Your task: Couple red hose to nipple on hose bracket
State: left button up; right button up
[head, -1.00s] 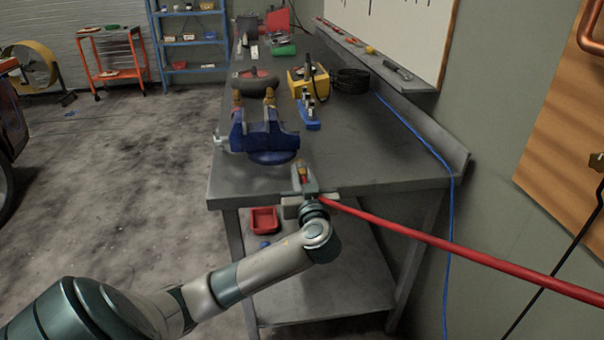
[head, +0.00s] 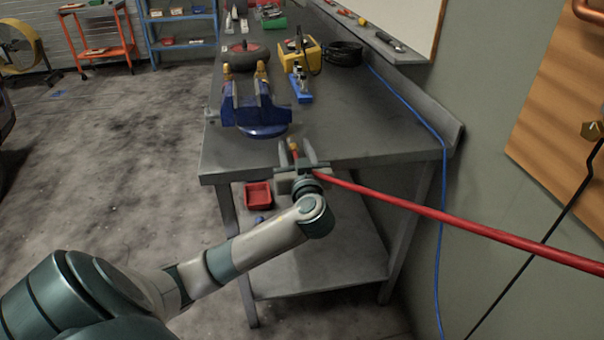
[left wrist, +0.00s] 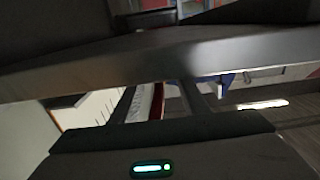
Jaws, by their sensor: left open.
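My left gripper (head: 297,148) is in front of the near edge of the workbench, with its fingers apart. The red hose (head: 430,212) runs in from the right to this gripper. A small brass-coloured tip with a bit of red (head: 294,148) shows between the fingers; I cannot tell whether it touches them. In the left wrist view, a red strip (left wrist: 157,102) shows between the fingers, beside a pale piece. I cannot make out the hose bracket or its nipple with certainty. My right gripper is not in view.
The grey workbench (head: 350,140) carries a blue vise (head: 257,108) just beyond my left gripper, a blue fixture (head: 300,84) and a yellow box (head: 300,55). A blue cable (head: 415,115) hangs off its right side. A red bin (head: 258,195) sits on the lower shelf.

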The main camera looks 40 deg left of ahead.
pick_arm(q)
jog(key=b+v, duration=0.2)
jog(key=v, duration=1.5)
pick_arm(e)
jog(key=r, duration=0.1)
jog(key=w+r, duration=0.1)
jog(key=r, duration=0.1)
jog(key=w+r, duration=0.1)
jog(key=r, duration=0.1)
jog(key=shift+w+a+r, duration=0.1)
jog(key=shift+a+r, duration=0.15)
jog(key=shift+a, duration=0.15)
pick_arm(q)
jog(key=shift+a, duration=0.1)
